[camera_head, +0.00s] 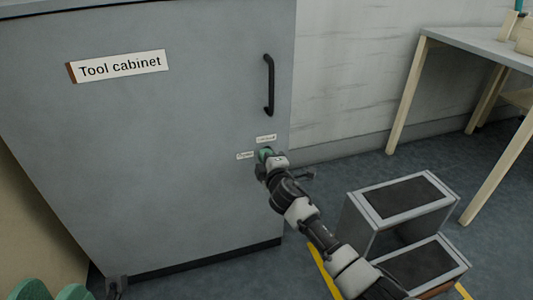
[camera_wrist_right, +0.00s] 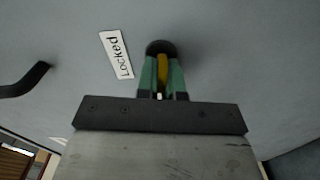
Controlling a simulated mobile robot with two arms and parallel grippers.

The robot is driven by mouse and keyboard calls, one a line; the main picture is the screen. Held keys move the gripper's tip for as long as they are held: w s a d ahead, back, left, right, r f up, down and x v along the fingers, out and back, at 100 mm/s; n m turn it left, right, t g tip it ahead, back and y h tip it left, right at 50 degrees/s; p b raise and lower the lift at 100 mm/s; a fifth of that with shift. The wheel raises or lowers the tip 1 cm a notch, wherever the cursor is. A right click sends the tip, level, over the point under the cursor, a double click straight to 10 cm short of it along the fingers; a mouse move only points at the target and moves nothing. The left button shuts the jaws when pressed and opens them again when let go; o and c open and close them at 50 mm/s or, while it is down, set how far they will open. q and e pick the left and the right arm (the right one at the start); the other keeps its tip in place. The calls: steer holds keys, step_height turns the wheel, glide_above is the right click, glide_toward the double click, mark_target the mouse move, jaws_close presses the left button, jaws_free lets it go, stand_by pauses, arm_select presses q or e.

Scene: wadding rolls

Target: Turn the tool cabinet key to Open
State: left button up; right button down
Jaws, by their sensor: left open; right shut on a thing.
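The grey tool cabinet (camera_head: 150,200) stands in front of me with its door shut. Its lock, a dark round piece (camera_wrist_right: 160,46), sits below the handle. In the head view the Locked label (camera_head: 266,138) is just above the lock and a second small label (camera_head: 245,155) is to its left. My right gripper (camera_head: 265,154) is at the lock, its green fingers shut on the yellow key (camera_wrist_right: 162,72). The fingers hide much of the key, and I cannot tell which label it points to. My left gripper (camera_head: 53,293) is open at the bottom left, partly cut off.
A black handle (camera_head: 270,86) is on the door above the lock. A grey step stool (camera_head: 401,220) with dark treads stands on the floor right of the cabinet, near my right arm. A table (camera_head: 480,43) stands at the upper right. Floor between stool and table is clear.

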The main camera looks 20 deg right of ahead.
steer(key=shift+f+n, duration=0.15)
steer(key=shift+n, duration=0.85)
steer(key=c, duration=1.3)
jaws_free()
steer(key=shift+o, duration=0.2)
